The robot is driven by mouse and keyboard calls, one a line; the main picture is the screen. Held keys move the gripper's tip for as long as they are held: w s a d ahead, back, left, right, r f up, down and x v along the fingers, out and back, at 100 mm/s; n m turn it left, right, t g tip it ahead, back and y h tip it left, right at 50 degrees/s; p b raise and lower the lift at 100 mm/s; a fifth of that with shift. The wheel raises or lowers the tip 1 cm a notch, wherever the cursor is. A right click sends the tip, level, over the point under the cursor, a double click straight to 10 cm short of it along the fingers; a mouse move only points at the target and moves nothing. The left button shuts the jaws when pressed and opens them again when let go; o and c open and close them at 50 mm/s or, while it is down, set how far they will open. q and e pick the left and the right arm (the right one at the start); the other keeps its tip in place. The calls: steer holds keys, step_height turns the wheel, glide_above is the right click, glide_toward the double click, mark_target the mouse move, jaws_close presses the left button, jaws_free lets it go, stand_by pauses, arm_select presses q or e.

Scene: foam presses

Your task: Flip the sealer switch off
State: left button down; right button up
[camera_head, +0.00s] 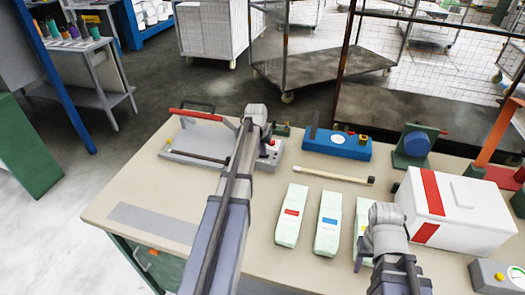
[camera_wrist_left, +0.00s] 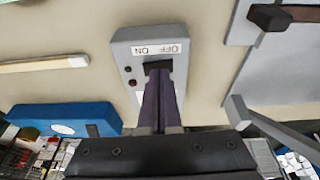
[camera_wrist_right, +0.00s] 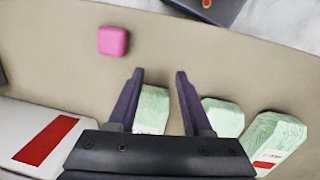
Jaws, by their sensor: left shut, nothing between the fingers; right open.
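The sealer (camera_head: 205,141), a grey base with a red-handled arm, sits at the back left of the table. A small grey switch box (camera_wrist_left: 128,50) marked OFF and ON, with a green and a red light, fills the middle of the left wrist view; it partly shows behind my left arm in the head view (camera_head: 272,150). My left gripper (camera_wrist_left: 158,76) is shut and empty, its fingertips at the black switch (camera_wrist_left: 157,66). They partly cover it, so contact and switch position cannot be told. My right gripper (camera_wrist_right: 160,76) is open and empty above the pale green packs.
A white box with red stripes (camera_head: 460,205) is at right. A pink block (camera_wrist_right: 113,40) lies near my right gripper. The table's front left is mostly clear.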

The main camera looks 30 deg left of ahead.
arm_select(q)
steer(key=shift+r, duration=0.15)
arm_select(e)
steer(key=shift+r, duration=0.1)
arm_select(q)
steer(key=shift+r+p, duration=0.5)
steer(key=shift+p, duration=0.15)
arm_select(e)
steer(key=shift+a+r, duration=0.1)
steer(key=shift+r, duration=0.45)
arm_select(q)
steer(key=a+p+v, duration=0.2)
steer(key=p+v, duration=1)
steer(key=shift+a+r, duration=0.2)
steer(key=shift+r, duration=0.1)
arm_select(e)
step_height(320, 180, up, 12)
steer(key=shift+s+a, duration=0.15)
steer(key=shift+a, duration=0.25)
